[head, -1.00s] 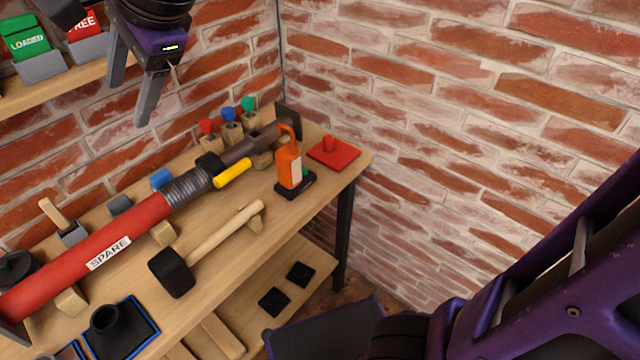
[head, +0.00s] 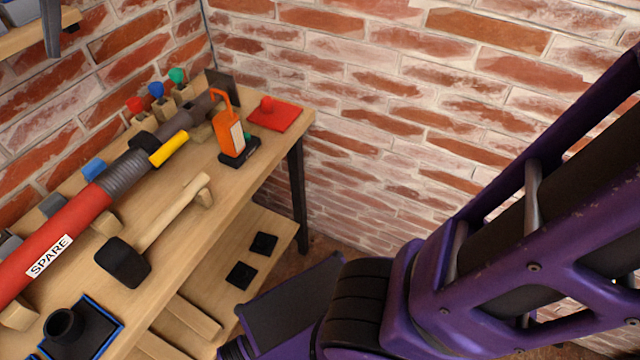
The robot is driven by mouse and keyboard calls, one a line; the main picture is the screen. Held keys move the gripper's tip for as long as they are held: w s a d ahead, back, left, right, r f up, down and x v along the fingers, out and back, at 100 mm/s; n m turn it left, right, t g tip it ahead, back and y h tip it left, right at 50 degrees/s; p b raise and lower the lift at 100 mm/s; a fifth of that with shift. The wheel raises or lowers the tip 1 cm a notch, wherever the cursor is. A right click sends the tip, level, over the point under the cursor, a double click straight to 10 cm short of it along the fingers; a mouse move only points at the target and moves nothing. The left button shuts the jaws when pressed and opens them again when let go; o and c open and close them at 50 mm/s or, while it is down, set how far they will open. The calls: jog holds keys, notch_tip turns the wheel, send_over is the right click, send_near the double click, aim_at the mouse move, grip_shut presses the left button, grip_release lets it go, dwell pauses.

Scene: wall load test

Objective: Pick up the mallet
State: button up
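The mallet (head: 159,228) has a black head and a pale wooden handle. It lies at the front of the wooden workbench, its head toward the lower left.
Behind the mallet lies a red cylinder marked SPARE (head: 62,240). An orange tool (head: 229,128) stands beyond the handle, near a red plate (head: 276,114). A blue-edged black tray (head: 85,330) is at lower left. Brick walls close the corner. My purple arm fills the right.

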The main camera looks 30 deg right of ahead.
aim_at(143, 236)
jog(key=w+a+f+n+g+h+b, duration=0.1)
jog(key=w+a+f+n+g+h, duration=0.15)
jog(key=f, duration=0.65)
jog(key=w+a+f+n+g+h, duration=0.1)
jog(key=w+f+n, duration=0.25)
jog(key=f, duration=0.55)
jog(key=w+a+f+n+g+h+b, duration=0.15)
jog(key=f+n, duration=0.25)
jog(key=f, duration=0.4)
notch_tip(143, 236, up, 2)
jog(key=s+d+n, duration=0.2)
jog(key=n, duration=0.3)
jog(key=f+n+b, duration=0.1)
jog(key=f+n, duration=0.2)
jog(key=f, duration=0.2)
jog(key=f+n+b, duration=0.2)
jog(key=f, duration=0.4)
jog(key=f+n+b, duration=0.1)
jog(key=f+n, duration=0.2)
jog(key=f, duration=0.3)
jog(key=shift+a+n, duration=0.3)
jog(key=shift+a, duration=0.05)
